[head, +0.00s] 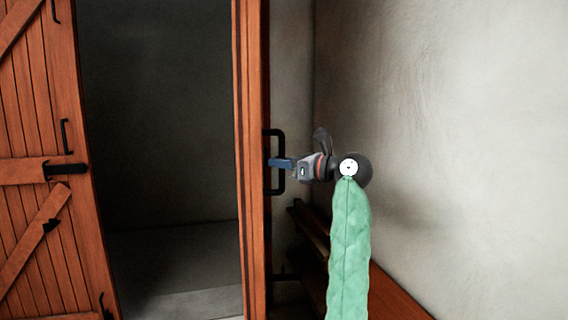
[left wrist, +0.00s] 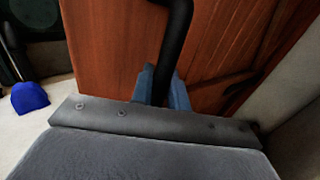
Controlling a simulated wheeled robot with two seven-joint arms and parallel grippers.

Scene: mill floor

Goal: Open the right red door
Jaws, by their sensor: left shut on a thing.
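The right red door (head: 251,150) stands swung open, seen almost edge-on in the head view. Its black bar handle (head: 274,134) is on the face toward the right wall. My left gripper (head: 280,163) has its blue fingers shut on this handle. In the left wrist view, the blue fingers (left wrist: 162,86) sit on both sides of the black handle (left wrist: 175,45), close to the door's reddish wood face (left wrist: 105,45). My right gripper is in neither view.
The left red door (head: 35,120), with black fittings, stands at the left. Between the doors is a dark opening (head: 160,120). A pale wall (head: 450,120) is close on the right. A blue object (left wrist: 30,97) lies on the floor in the left wrist view.

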